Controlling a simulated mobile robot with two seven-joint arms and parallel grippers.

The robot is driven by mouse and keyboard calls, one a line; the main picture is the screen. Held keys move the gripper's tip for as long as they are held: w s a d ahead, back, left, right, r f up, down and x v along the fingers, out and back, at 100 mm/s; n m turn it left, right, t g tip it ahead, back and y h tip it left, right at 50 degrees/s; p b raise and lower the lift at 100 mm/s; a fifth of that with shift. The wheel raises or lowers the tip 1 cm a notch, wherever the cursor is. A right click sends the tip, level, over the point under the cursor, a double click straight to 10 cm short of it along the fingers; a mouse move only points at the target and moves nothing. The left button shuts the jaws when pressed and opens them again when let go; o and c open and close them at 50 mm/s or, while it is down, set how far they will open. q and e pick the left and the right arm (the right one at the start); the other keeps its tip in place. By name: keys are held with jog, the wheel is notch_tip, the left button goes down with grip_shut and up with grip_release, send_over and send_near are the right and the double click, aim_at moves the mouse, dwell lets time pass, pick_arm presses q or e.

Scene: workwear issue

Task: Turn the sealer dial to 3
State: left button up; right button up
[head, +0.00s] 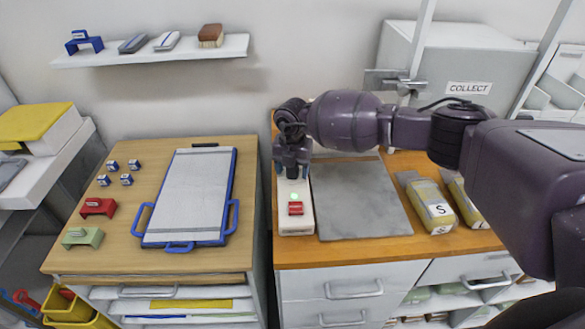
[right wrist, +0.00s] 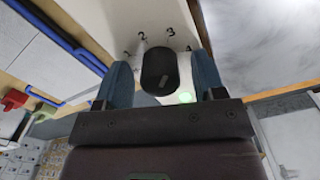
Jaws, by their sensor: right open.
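The sealer (head: 296,224) is a narrow white unit on the right wooden counter, with a red switch (head: 295,208) and a lit green lamp (head: 294,197). My right gripper (head: 292,172) points down over its far end and hides the dial in the head view. In the right wrist view the black dial (right wrist: 159,68) sits between the two blue fingers of my open right gripper (right wrist: 162,75), with gaps at both sides. Printed numerals ring the dial's far side; a 3 (right wrist: 170,31) is readable. A pale mark shows on the dial's near part; its setting is unclear. My left gripper is out of view.
A grey mat (head: 360,205) lies right of the sealer, with yellow packs marked S (head: 434,208) beyond it. A grey COLLECT box (head: 450,65) stands behind. A blue-framed board (head: 190,195) lies on the left table, across a gap.

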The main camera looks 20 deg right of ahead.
notch_tip(320, 180, up, 11)
jog(key=shift+b, duration=0.4)
jog(key=shift+f, duration=0.1)
